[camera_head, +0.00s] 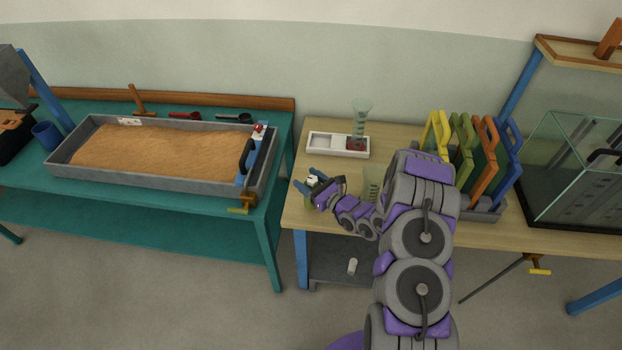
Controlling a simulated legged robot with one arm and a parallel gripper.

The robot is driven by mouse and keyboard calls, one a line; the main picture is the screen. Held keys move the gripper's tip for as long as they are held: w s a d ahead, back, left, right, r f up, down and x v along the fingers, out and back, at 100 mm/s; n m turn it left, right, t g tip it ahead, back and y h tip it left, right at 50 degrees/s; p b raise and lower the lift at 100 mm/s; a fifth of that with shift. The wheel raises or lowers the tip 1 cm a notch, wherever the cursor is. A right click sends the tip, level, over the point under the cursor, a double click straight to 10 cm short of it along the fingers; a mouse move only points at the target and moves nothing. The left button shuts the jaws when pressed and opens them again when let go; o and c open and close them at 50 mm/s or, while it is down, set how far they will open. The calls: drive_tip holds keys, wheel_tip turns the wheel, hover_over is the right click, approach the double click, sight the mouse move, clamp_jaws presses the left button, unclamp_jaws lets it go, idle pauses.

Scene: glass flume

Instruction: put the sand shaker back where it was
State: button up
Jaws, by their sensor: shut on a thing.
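My gripper (308,182) is over the left front part of the wooden table, left of my arm. It is shut on a small shaker (312,181) with a white top, which I take to be the sand shaker. Its lower part is small and partly hidden by the fingers. I cannot tell whether its base touches the table. A white tray (325,152) with two compartments lies behind it on the same table. The left compartment looks empty. A clear glass vessel (362,108) with a red base stands in the right compartment.
Another clear vessel (371,182) stands close beside my arm, partly hidden. Yellow, green, orange and blue panels (486,150) stand in a rack to the right, near a glass tank (575,175). A sand tray (75,165) is on the teal table (265,215) at left.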

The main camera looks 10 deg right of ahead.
drive_tip(key=w+d+f+b, duration=0.1)
drive_tip(key=w+f, duration=0.3)
drive_tip(key=w, duration=0.1)
drive_tip(key=shift+d, duration=0.15)
idle(0.3)
drive_tip(key=o, duration=1.5)
